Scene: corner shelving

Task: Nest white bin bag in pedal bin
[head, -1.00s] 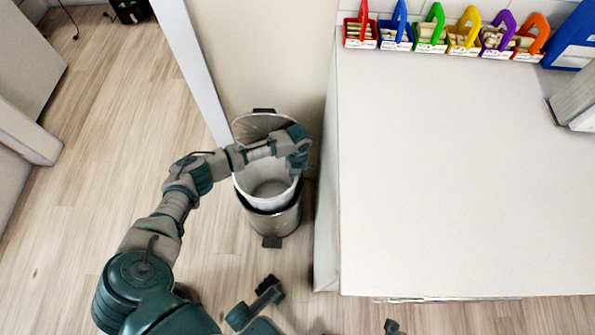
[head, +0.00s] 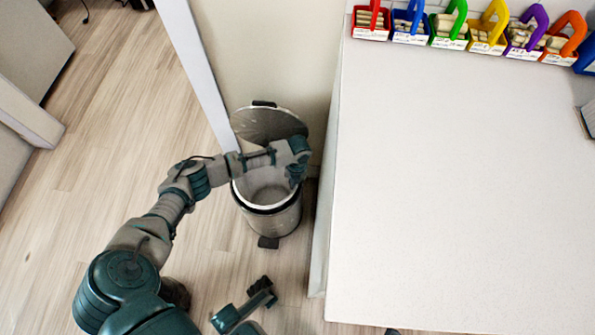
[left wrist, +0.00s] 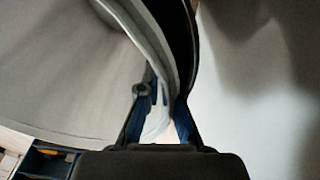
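The pedal bin (head: 285,222) is a metal cylinder standing upright on the floor, its lid (head: 268,122) raised against the wall. The white bin bag (head: 262,188) is inside the bin, open end up, its upper edge close to the bin's rim. My left gripper (head: 297,178) is at the right side of the opening. In the left wrist view my left gripper's fingers (left wrist: 161,108) close around the pale bag edge (left wrist: 140,35), beside the dark bin rim (left wrist: 185,45). The gripper hides part of the opening.
A white counter (head: 450,190) stands just right of the bin, with several coloured carriers (head: 447,30) along its back. A wall with a white upright post (head: 198,70) is behind the bin. The wooden floor (head: 120,130) on the left is open.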

